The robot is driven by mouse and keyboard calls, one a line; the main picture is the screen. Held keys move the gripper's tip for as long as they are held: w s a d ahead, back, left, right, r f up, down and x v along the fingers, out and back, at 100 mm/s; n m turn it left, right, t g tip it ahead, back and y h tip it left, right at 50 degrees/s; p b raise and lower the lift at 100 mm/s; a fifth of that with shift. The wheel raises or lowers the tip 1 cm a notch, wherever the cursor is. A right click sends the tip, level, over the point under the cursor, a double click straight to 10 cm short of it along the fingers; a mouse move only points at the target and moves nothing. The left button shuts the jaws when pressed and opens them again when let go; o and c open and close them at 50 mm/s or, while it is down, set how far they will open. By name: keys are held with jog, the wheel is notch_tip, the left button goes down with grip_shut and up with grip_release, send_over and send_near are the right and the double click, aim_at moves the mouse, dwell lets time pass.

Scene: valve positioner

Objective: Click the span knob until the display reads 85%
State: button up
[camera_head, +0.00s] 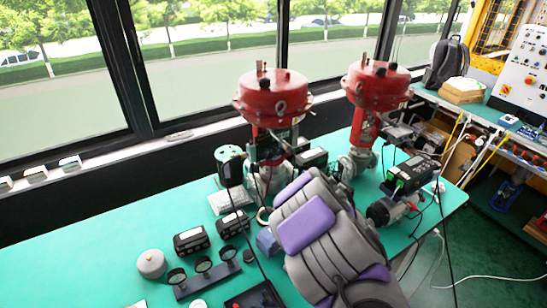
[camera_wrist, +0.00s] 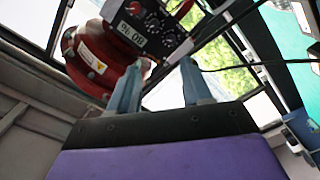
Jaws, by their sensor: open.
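In the wrist view, a dark positioner panel (camera_wrist: 147,24) with small round knobs and pale display digits is at top centre. The display (camera_wrist: 131,34) appears upside down and seems to read about 40%, though the digits are small. I cannot tell which knob is the span knob. My gripper (camera_wrist: 161,64) is open, with two blue-grey fingers apart and nothing visible between them. The fingertips appear just below the panel in the picture; contact cannot be told. In the head view, my purple-and-grey arm hides the gripper tips.
Two red valve actuators (camera_head: 272,95) (camera_head: 380,85) stand on the green bench (camera_head: 90,235). Black meters (camera_head: 190,240), a row of gauges and a grey dome (camera_head: 151,263) lie at front left. A black-and-green device (camera_head: 410,173) is right of my arm. Cables hang nearby.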

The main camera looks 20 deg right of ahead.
jog(key=b, duration=0.1)
send_near(278, 152)
jog(key=w+b, duration=0.1)
jog(key=w, duration=0.2)
jog(key=w+b, duration=0.1)
jog(key=w, duration=0.3)
jog(key=shift+w+a, duration=0.25)
jog(key=shift+w, duration=0.05)
jog(key=shift+w+a+r, duration=0.1)
jog(key=shift+a+r, duration=0.2)
jog(key=shift+a, duration=0.3)
jog(key=shift+w+a+f, duration=0.25)
jog(key=shift+w+a, duration=0.05)
jog(key=shift+a, duration=0.3)
jog(key=shift+d, duration=0.8)
jog(key=c, duration=0.6)
jog(key=shift+f, duration=0.1)
jog(key=shift+c, duration=0.6)
jog(key=shift+a, duration=0.2)
grip_shut()
